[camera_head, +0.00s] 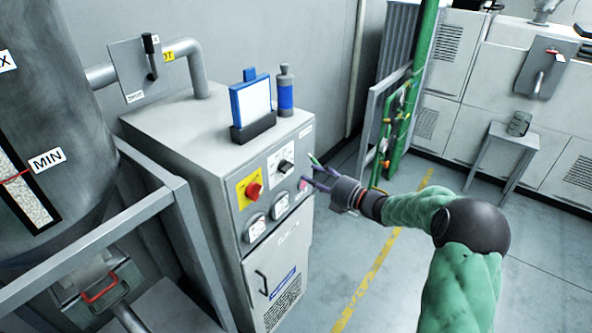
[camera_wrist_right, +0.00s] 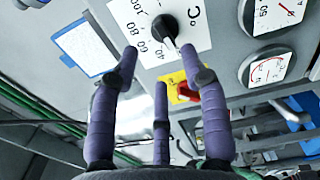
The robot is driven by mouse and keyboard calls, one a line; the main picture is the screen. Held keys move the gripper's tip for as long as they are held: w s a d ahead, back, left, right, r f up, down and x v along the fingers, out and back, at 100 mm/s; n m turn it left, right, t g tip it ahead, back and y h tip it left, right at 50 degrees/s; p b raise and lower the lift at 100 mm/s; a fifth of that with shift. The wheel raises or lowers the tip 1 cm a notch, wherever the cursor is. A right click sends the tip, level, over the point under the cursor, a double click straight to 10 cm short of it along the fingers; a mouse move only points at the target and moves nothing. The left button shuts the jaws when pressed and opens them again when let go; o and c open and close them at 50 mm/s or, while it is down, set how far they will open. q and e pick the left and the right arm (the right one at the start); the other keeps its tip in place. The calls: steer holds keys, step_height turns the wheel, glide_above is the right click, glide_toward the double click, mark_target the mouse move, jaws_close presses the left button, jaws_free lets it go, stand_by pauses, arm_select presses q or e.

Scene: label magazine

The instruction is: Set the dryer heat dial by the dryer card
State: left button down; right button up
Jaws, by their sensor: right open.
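The dryer heat dial (camera_head: 286,167) is a black knob on a white plate on the front of the grey dryer cabinet (camera_head: 187,143). In the right wrist view the dial (camera_wrist_right: 166,27) shows a °C scale with 40, 60, 80 and 100, and its white pointer lies near the 40 end. The dryer card (camera_head: 253,101) stands in a blue frame on the cabinet top; it also shows in the right wrist view (camera_wrist_right: 86,47), its writing too small to read. My right gripper (camera_head: 308,170) is open and empty, its purple fingers in front of the dial, apparently apart from it. My left gripper is out of view.
A red knob on a yellow plate (camera_head: 249,189) sits left of the dial, with round gauges (camera_head: 256,228) below. A blue bottle (camera_head: 285,92) stands beside the card. Green pipes (camera_head: 402,115) rise behind my right arm. The floor right of the cabinet is clear.

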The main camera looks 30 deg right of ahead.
mark_target(291, 167)
steer(key=x, duration=0.7)
steer(key=shift+c, duration=0.3)
jaws_close()
